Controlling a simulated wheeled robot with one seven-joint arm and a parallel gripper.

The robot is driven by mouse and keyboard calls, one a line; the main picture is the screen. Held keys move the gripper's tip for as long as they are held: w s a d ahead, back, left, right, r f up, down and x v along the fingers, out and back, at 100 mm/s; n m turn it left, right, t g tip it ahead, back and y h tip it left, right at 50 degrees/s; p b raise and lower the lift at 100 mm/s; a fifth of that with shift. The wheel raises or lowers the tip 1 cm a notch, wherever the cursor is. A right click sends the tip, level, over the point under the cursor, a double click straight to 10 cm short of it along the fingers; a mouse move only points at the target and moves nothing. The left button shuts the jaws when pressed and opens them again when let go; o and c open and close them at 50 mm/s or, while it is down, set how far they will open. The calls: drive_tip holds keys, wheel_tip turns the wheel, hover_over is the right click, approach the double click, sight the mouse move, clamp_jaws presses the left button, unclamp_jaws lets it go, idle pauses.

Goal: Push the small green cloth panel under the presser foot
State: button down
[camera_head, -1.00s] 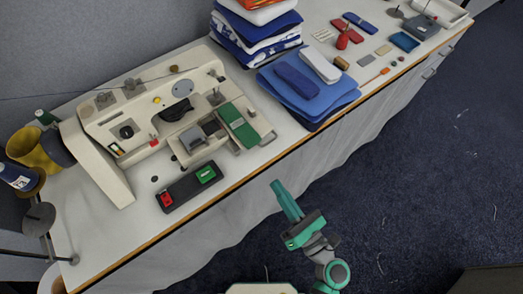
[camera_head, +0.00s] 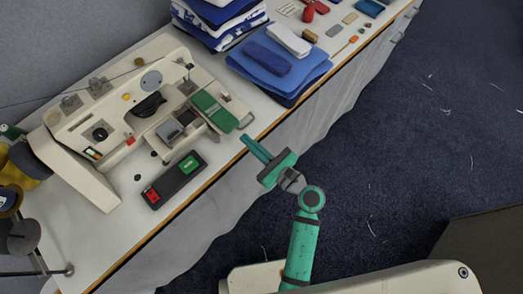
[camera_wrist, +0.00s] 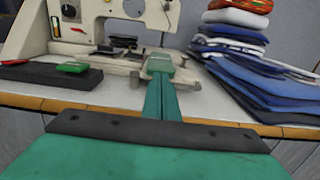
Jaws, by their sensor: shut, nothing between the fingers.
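The small green cloth panel (camera_head: 214,111) lies on the narrow bed of the cream sewing machine (camera_head: 118,105). In the wrist view the panel (camera_wrist: 160,62) shows just beyond my fingertips. The presser foot area (camera_head: 187,87) is at the panel's upper-left end; whether any cloth lies under the foot is too small to tell. My gripper (camera_head: 246,139) is shut and empty, at the table's front edge just below and right of the panel. In the wrist view my gripper (camera_wrist: 160,80) points at the panel; I cannot tell whether they touch.
A black control box with red and green buttons (camera_head: 174,180) lies in front of the machine. Folded blue cloths (camera_head: 280,65) are stacked to the right, with a taller pile (camera_head: 220,22) behind. Small items lie farther right. The floor before the table is clear.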

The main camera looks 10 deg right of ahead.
sight(234, 128)
drive_tip(key=shift+x, duration=2.05)
drive_tip(key=x, duration=0.6)
drive_tip(key=shift+s+d, duration=0.1)
drive_tip(key=shift+d, duration=0.1)
drive_tip(key=v, duration=1.3)
drive_tip(key=shift+s, duration=0.25)
drive_tip(key=shift+d, duration=0.15)
